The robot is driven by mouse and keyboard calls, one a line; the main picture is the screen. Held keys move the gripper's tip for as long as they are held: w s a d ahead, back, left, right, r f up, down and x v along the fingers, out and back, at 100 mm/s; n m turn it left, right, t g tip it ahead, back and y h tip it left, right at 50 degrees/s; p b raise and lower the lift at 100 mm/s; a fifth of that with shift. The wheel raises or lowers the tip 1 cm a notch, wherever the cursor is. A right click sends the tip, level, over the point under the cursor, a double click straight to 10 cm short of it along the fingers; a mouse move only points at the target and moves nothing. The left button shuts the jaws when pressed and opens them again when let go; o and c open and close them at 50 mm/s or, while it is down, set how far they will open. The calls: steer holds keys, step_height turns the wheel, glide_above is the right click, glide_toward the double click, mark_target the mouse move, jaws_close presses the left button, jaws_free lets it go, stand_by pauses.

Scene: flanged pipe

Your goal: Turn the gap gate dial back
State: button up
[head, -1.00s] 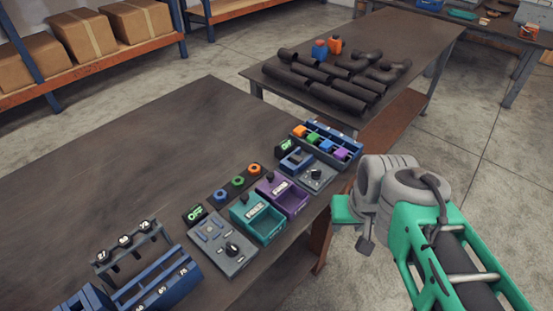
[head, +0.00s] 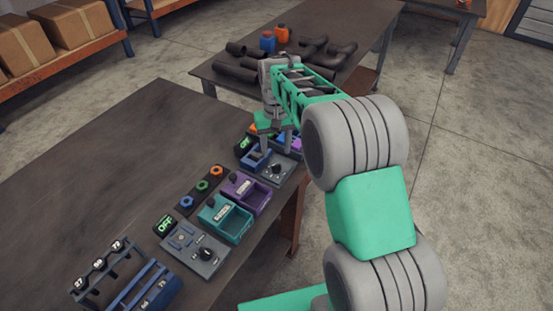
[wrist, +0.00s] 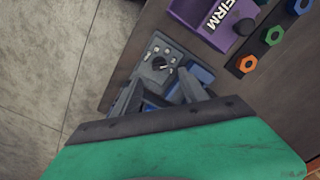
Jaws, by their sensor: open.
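A grey dial panel with a black dial (head: 276,169) sits at the far end of the row of devices, beside a small blue frame (head: 255,159). In the wrist view the dial (wrist: 159,63) has pale marks around it and lies just beyond the fingers. My gripper (head: 277,145) is open and empty, pointing down above this panel, apart from the dial as far as I can tell. No label shows which dial is the gap gate one.
Between the panels stand a purple box (head: 246,192), a teal box (head: 225,217) and a strip of coloured hexagonal knobs (head: 202,186). Blue racks (head: 147,290) are at the near end. Dark pipes (head: 325,55) lie on the back table. The table's left side is clear.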

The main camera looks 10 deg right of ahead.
mark_target(276, 167)
step_height(276, 167, down, 7)
steer(key=shift+r+p, duration=0.15)
steer(key=shift+p, duration=0.4)
jaws_close()
